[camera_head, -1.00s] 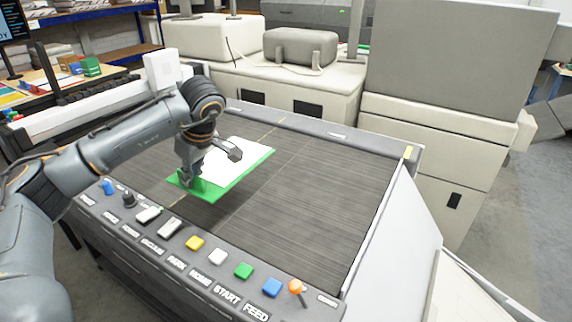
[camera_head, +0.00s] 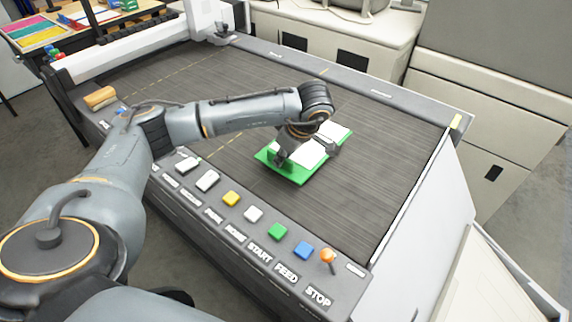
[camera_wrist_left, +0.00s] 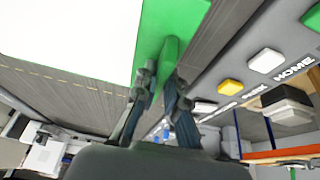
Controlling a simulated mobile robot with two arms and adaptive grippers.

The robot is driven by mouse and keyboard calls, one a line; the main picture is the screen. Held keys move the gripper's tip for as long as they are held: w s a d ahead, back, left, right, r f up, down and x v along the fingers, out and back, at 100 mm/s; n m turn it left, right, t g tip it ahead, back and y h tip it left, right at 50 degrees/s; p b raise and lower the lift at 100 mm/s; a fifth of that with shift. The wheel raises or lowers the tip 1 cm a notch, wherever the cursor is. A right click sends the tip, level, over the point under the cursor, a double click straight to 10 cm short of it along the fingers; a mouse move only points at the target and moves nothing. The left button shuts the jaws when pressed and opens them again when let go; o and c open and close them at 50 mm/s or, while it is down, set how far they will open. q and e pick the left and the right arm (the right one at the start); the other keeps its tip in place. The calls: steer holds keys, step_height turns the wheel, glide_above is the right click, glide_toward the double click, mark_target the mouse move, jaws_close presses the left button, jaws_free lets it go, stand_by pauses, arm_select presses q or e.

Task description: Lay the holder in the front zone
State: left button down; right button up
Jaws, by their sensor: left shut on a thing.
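The holder (camera_head: 292,171) is a green board with a white sheet on it, over the dark striped bed of the machine. My left gripper (camera_head: 281,157) is shut on its green near-left edge. In the left wrist view the two fingers (camera_wrist_left: 157,85) pinch a green tab of the holder (camera_wrist_left: 182,20), and the white sheet fills the upper left. The gripper and forearm cover part of the sheet. I cannot tell whether the board touches the bed (camera_head: 385,140). My right gripper is out of view.
A control panel with coloured buttons (camera_head: 278,231) and an orange knob (camera_head: 328,256) runs along the bed's near edge. A white gantry (camera_head: 130,57) crosses the bed at the far left. The bed right of the holder is clear. Beige cabinets (camera_head: 480,120) stand behind.

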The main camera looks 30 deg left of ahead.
mark_target(286, 170)
arm_select(q)
steer(key=shift+d+f, duration=0.2)
steer(key=shift+d, duration=0.05)
steer(key=f, duration=0.1)
steer(key=f+p, duration=0.2)
steer(key=shift+w+d+f, duration=0.1)
steer(key=shift+d, duration=0.15)
steer(key=shift+f, duration=0.3)
steer(key=c, duration=1.8)
jaws_free()
steer(key=shift+f, duration=0.2)
steer(key=shift+c, duration=0.2)
steer(key=o, duration=0.4)
steer(key=shift+o, duration=0.2)
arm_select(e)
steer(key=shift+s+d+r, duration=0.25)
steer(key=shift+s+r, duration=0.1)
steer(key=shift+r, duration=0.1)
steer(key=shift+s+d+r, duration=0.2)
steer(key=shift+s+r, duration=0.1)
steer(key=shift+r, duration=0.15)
arm_select(q)
steer(key=shift+r, duration=0.15)
